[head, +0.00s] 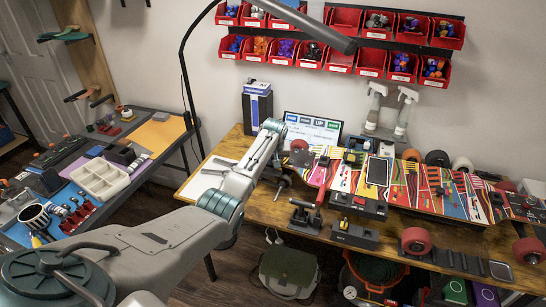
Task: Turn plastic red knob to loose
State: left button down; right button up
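My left arm reaches from the lower left to the bench, its wrist at the bench's left end. My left gripper (282,181) seems to be the small dark part below the wrist. It is too small to tell whether it is open or shut. I cannot pick out the plastic red knob for certain. A small red part (359,200) shows on a black block fixture in front of the board. A multicoloured skateboard deck (425,187) lies along the bench. My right gripper is not in view.
A black clamp fixture (304,216) and a dark block (355,234) stand at the front edge of the wooden bench (262,208). Red wheels (416,241) sit on the right. A monitor (313,129), spray bottles (404,112) and a lamp (300,18) stand behind. Red bins hang above.

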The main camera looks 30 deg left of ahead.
pick_arm(q)
jog(key=shift+w+d+n+g+y+b, duration=0.15)
jog(key=shift+n+g+y+b, duration=0.35)
jog(key=shift+n+b, duration=1.25)
jog(key=shift+w+n+g+y+b, duration=0.2)
jog(key=shift+n+g+b, duration=0.5)
jog(key=shift+n+b, duration=1.05)
jog(key=shift+w+d+n+g+y+b, duration=0.1)
jog(key=shift+w+n+g+y+b, duration=0.35)
jog(key=shift+n+b, duration=1.3)
jog(key=shift+s+n+p, duration=0.25)
jog(key=shift+p, duration=0.05)
jog(key=c, duration=1.6)
grip_release()
jog(key=shift+r, duration=0.1)
